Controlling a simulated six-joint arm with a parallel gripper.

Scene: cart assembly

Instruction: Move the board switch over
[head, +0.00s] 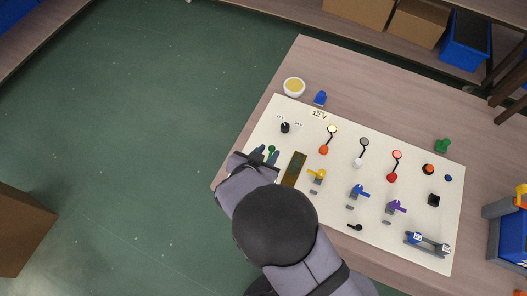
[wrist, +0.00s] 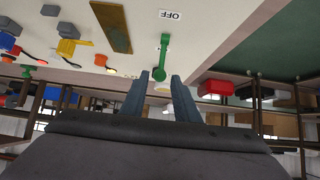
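The board switch is a green lever (wrist: 162,55) on the cream board (wrist: 215,30), with a white OFF label (wrist: 170,15) near one end. In the head view, a bit of the green lever (head: 271,149) shows at the board's left side, by my gripper (head: 266,156). In the wrist view, my gripper (wrist: 160,76) is open. Its two fingers are spread, and the lever's rounded end lies between or just beyond the tips. I cannot tell whether either finger touches it. My arm hides part of the board's lower left in the head view.
A brown strip (head: 293,169) lies right beside my gripper on the board. A black knob (head: 285,128), a yellow part (head: 317,174) and a blue part (head: 358,191) are on the board. A bowl (head: 294,87) and a blue block (head: 320,98) stand behind it.

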